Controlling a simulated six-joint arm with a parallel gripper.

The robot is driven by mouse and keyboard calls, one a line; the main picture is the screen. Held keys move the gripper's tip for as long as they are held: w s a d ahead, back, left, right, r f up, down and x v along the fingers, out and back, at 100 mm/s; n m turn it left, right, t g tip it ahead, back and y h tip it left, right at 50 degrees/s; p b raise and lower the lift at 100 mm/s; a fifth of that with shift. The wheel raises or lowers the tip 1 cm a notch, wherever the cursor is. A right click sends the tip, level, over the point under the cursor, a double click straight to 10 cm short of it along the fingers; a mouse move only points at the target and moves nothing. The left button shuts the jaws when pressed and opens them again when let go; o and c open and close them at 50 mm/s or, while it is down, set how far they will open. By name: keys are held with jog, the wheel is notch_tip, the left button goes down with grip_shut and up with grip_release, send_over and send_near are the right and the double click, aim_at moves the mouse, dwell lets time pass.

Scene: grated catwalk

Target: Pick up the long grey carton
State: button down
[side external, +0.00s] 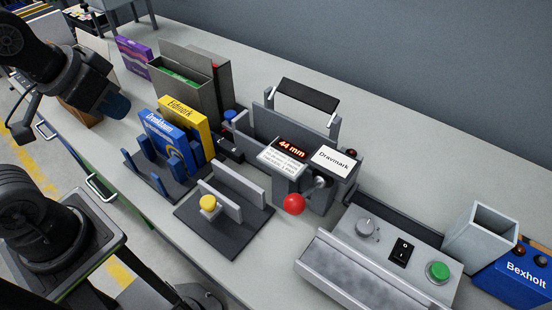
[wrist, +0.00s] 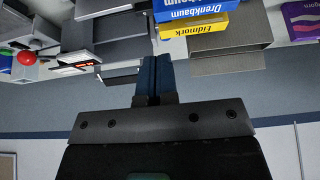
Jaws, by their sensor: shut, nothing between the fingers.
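I cannot pick out a closed long grey carton for certain.
A purple carton (side external: 134,53) stands behind left. A Dravmark device (side external: 315,180) with a red ball, a control box (side external: 385,250) and a blue Bexholt box (side external: 515,278) lie right.

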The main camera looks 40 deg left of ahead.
jog(key=c, duration=1.3)
grip_release()
jog(key=shift+o, duration=0.2)
notch_tip(320, 180, up, 3)
jog(key=n+g+y, duration=0.4)
jog(key=n+g, duration=0.2)
jog(key=n, duration=1.2)
send_over(184, 95)
jog(key=d, duration=0.1)
jog(key=shift+w+x, duration=0.15)
jog(key=shift+x, duration=3.25)
jog(key=shift+w+x, duration=0.2)
jog(key=shift+x, duration=3.2)
jog(key=shift+f, duration=0.1)
